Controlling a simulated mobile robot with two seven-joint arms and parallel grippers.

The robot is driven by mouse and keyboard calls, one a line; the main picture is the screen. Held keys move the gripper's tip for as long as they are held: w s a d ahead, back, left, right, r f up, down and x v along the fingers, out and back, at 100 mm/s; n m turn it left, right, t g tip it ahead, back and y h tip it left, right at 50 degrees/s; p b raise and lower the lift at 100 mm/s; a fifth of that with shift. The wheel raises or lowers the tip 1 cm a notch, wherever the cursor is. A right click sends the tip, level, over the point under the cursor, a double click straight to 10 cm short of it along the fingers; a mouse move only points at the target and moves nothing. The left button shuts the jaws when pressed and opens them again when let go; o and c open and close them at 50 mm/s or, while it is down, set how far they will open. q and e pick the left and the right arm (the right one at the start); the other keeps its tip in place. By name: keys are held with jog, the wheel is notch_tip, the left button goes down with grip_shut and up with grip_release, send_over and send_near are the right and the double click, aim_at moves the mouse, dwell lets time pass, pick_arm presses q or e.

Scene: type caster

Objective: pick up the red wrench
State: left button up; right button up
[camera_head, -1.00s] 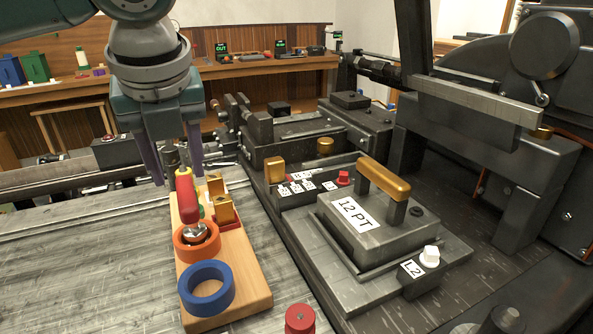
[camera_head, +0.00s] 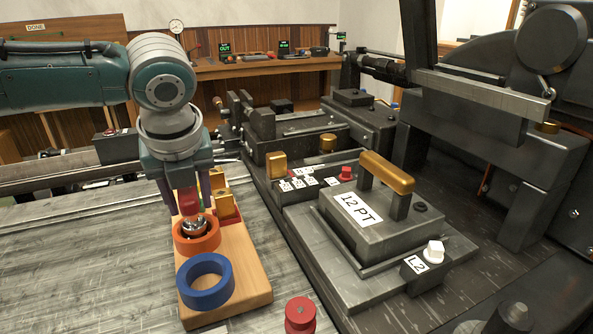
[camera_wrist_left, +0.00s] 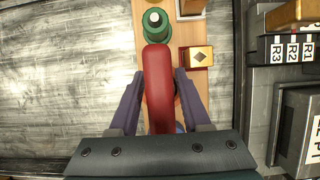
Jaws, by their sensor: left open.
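The red wrench (camera_head: 187,204) stands with its metal head down in the orange ring (camera_head: 197,236) on the wooden board. My left gripper (camera_head: 187,199) is above it, pointing down and open, with its purple fingers on either side of the red handle. The left wrist view shows the red handle (camera_wrist_left: 158,82) between the two open fingers (camera_wrist_left: 159,98), with gaps visible near the fingertips. The gripper hides the upper part of the wrench in the head view. My right gripper is not in view.
A blue ring (camera_head: 206,281) lies at the near end of the wooden board (camera_head: 246,285). Gold blocks (camera_head: 223,205) stand close to the right of the gripper. A green bottle-like object (camera_wrist_left: 155,24) is just beyond the handle. The dark machine bed with a gold handle (camera_head: 387,172) is at right.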

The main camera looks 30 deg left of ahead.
pick_arm(q)
grip_shut()
jog(key=shift+r, duration=0.1)
dwell(0.5)
notch_tip(320, 180, up, 20)
jog(key=p, duration=0.2)
